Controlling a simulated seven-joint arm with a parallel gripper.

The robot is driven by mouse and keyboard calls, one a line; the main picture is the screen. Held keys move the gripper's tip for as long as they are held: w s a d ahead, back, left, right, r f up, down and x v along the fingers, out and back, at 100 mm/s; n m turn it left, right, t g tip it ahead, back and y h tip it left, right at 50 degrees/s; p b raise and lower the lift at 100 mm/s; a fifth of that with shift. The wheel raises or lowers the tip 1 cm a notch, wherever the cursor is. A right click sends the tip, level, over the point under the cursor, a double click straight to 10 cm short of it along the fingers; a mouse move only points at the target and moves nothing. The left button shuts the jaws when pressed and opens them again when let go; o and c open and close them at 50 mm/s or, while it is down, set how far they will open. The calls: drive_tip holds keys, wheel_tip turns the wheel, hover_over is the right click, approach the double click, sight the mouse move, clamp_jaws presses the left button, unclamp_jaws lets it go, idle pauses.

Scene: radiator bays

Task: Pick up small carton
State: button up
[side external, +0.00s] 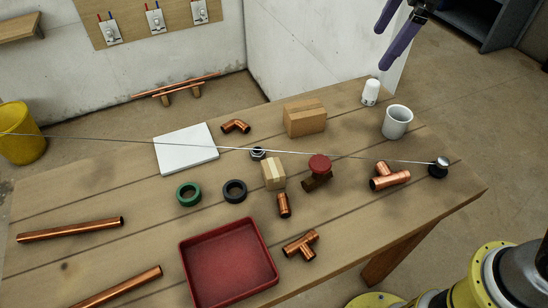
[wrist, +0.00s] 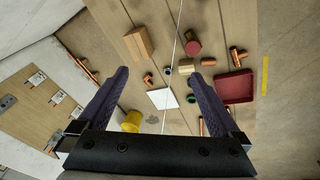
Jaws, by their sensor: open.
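The small carton (side external: 273,174), a tan box with a paler tape strip, stands near the middle of the wooden table, behind a short copper fitting. In the wrist view the small carton (wrist: 186,66) is a little box, right of the centre between the fingers. A larger brown carton (side external: 304,117) stands behind it; it also shows in the wrist view (wrist: 138,44). My gripper (side external: 380,49) has purple fingers and is high above the back right of the table, well away from the small carton. Its fingers (wrist: 159,74) are apart and empty.
A thin taut line (side external: 330,156) crosses the table just behind the small carton, to a black-based knob (side external: 438,168). A red-topped valve (side external: 318,172) is to its right, a black ring (side external: 234,191) to its left, a red tray (side external: 270,250) in front. A mug (side external: 397,122) stands back right.

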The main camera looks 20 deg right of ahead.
drive_tip(key=w+a+f+n+g, duration=0.1)
drive_tip(key=w+a+f+n, duration=0.1)
drive_tip(key=w+a+f, duration=0.4)
drive_tip(key=n+g+h, duration=0.1)
drive_tip(key=n+g, duration=0.1)
hover_over(273, 168)
wheel_tip(273, 168, down, 12)
wheel_tip(273, 168, down, 7)
drive_tip(key=shift+w+d+r, duration=0.1)
drive_tip(key=shift+d, duration=0.05)
drive_tip(key=shift+f, duration=3.15)
drive_tip(key=c, duration=1.3)
drive_tip(key=shift+r, duration=0.1)
drive_tip(key=shift+c, duration=0.4)
drive_tip(key=shift+r, duration=0.1)
